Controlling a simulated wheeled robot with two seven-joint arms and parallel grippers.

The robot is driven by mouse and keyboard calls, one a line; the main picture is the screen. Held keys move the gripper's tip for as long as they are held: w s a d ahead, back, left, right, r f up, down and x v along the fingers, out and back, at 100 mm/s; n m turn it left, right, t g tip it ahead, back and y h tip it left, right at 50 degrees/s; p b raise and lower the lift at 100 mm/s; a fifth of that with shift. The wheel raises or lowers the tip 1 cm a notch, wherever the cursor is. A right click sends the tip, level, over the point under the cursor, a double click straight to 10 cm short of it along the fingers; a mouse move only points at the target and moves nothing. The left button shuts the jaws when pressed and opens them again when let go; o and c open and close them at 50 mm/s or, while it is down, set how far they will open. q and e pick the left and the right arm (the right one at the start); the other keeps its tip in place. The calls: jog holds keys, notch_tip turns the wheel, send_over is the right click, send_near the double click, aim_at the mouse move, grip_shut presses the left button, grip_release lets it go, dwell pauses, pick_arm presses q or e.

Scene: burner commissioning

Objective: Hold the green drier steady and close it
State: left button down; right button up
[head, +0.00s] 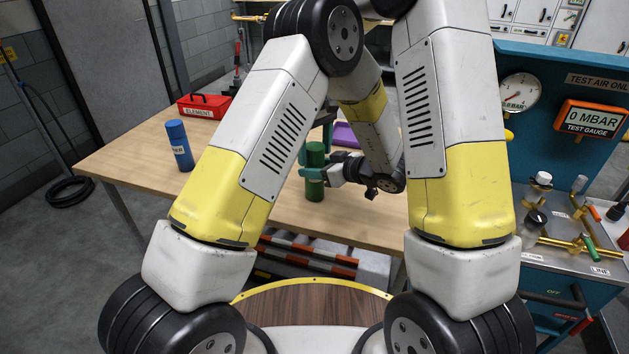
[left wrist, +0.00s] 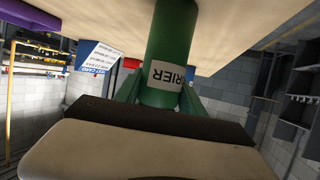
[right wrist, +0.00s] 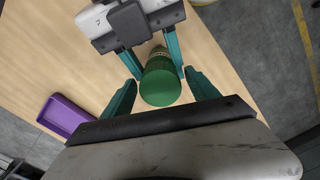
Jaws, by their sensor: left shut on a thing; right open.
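The green drier (head: 315,189) stands upright on the wooden table in the head view. Its upper part is a lighter green; I cannot tell how the top is seated. My left gripper (head: 314,174) reaches in from the right of the drier and is shut on its body. The left wrist view shows its fingers on both sides of the drier (left wrist: 172,45), near the white label. My right gripper (right wrist: 161,78) is open, with its fingers apart on either side of the drier's round green top (right wrist: 160,86). In the head view the right gripper is mostly hidden behind my arm.
On the table (head: 130,160) stand a blue bottle (head: 180,147) and a red box (head: 204,106) marked ELEMENT, both left of the drier. A purple tray (right wrist: 65,115) lies close by. A test bench with a gauge (head: 520,92) and brass fittings stands at the right.

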jog(key=shift+r, duration=2.25)
jog(key=shift+c, duration=0.4)
jog(key=shift+r+n, duration=0.8)
jog(key=shift+r, duration=0.95)
jog(key=shift+f, duration=0.15)
jog(key=shift+f, duration=3.9)
